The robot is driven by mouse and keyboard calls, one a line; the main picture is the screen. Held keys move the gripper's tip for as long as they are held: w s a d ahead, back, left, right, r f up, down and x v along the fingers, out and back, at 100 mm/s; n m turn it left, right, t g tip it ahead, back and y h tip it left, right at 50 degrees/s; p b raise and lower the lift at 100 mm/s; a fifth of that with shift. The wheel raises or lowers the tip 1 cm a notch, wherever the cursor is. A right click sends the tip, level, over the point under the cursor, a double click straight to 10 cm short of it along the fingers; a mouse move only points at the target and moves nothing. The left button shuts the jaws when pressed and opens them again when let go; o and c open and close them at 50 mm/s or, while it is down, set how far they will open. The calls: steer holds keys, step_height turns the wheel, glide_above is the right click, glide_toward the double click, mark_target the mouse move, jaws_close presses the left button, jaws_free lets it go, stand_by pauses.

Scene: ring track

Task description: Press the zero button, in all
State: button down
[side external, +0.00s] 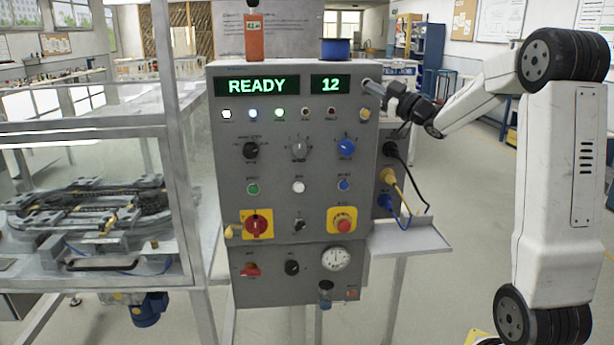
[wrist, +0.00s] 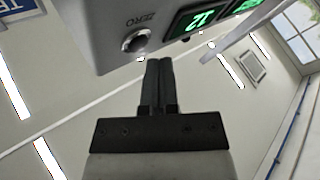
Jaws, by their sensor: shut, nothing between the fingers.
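The zero button (wrist: 136,40) is a round metal button under the word "ZERO" in the wrist view, on the grey panel face next to the counter display (wrist: 201,18). Whether the tips touch the panel cannot be told.
The grey control panel (side external: 300,213) carries several lamps, knobs and buttons, with a red emergency stop (side external: 344,226) on yellow. Cables and a small shelf (side external: 415,240) are at its right side. A glass-walled track enclosure (side external: 95,200) stands left.

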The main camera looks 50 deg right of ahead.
steer(key=shift+w+d, duration=0.6)
stand_by(1.3)
steer(key=shift+s+a, duration=0.15)
stand_by(0.4)
steer(key=shift+s+a, duration=0.45)
steer(key=shift+s+a, duration=0.1)
steer(key=shift+s+a, duration=1.65)
steer(key=shift+s, duration=0.05)
